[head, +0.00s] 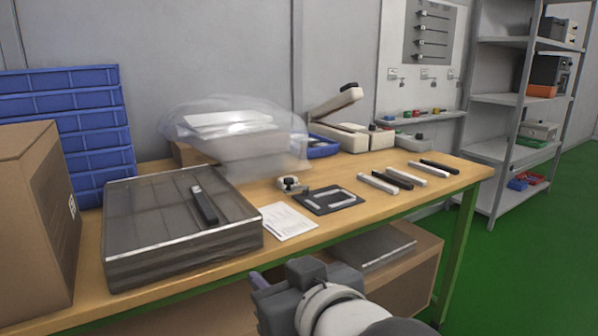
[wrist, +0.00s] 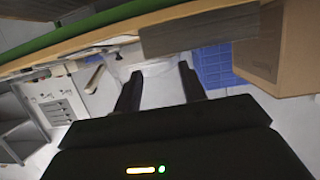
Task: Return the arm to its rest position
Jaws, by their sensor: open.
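My gripper (head: 264,285) is at the bottom centre of the head view, in front of the workbench's front edge and apart from the things on it. My arm runs from it to the lower right. In the wrist view, my gripper (wrist: 158,82) has two dark fingers spread apart with nothing between them. That view is turned over, with the bench edge (wrist: 120,38) across its upper part.
The wooden workbench (head: 388,212) carries a clear-lidded tray (head: 150,222) with a dark bar (head: 203,205), a paper sheet (head: 290,221) and several bars at the right. Blue crates (head: 95,130) and a cardboard box (head: 30,220) stand left. Green floor (head: 530,270) is clear at right.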

